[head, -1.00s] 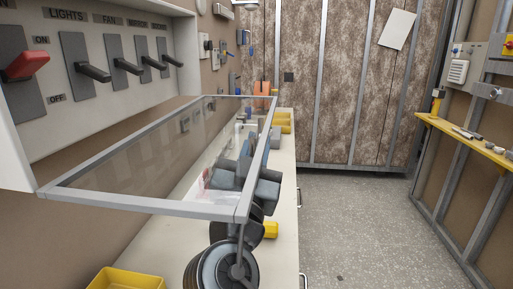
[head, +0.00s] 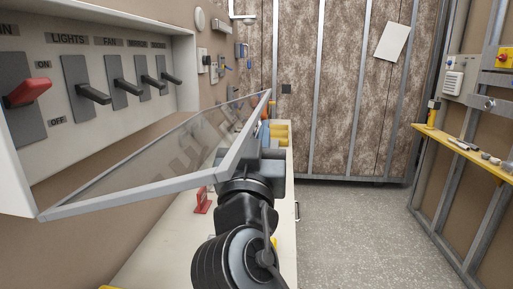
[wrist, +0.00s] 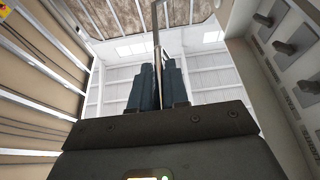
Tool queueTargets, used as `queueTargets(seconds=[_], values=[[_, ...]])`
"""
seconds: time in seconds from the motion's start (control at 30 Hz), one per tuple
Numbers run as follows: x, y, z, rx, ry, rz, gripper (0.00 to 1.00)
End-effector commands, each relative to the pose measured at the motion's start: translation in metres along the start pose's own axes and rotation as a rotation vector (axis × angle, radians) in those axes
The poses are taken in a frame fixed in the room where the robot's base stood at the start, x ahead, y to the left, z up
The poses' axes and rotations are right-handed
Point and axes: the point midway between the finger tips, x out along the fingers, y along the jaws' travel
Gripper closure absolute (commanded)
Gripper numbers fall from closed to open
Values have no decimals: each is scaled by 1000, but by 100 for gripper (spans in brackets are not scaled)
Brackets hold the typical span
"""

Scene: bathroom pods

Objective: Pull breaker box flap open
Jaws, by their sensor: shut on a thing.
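The breaker box (head: 120,28) is on the left wall in the head view, its front uncovered, with a red main switch (head: 27,92) and several grey levers showing. The grey-framed clear flap (head: 150,150) joins the box along its lower edge and sticks out to the right, its outer edge tilted somewhat upward. My gripper (wrist: 160,68) is shut on the flap's thin outer edge, which runs up between the two blue-grey fingers in the wrist view. In the head view my gripper is below the flap's outer frame, and its fingertips are partly hidden.
A white counter (head: 165,235) runs below the box, with a red object (head: 203,200) and yellow bins (head: 279,132) on it. The grey floor (head: 350,220) to the right is clear. A yellow shelf (head: 465,152) with small items is on the right wall.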

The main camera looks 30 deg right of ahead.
Motion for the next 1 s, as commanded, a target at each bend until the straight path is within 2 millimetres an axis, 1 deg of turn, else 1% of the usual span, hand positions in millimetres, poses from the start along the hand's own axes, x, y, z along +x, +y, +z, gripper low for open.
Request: queueTargets(seconds=[0.23, 0.27, 0.47, 0.67, 0.77, 0.87, 1.0], values=[[0, 0, 0, 2, 0, 0, 100], [0, 0, 0, 2, 0, 0, 83], [0, 0, 0, 2, 0, 0, 64], [0, 0, 0, 3, 0, 0, 64], [-4, -1, 0, 3, 0, -1, 64], [-15, -1, 1, 4, 1, -3, 64], [-38, -1, 3, 4, 0, -3, 64]])
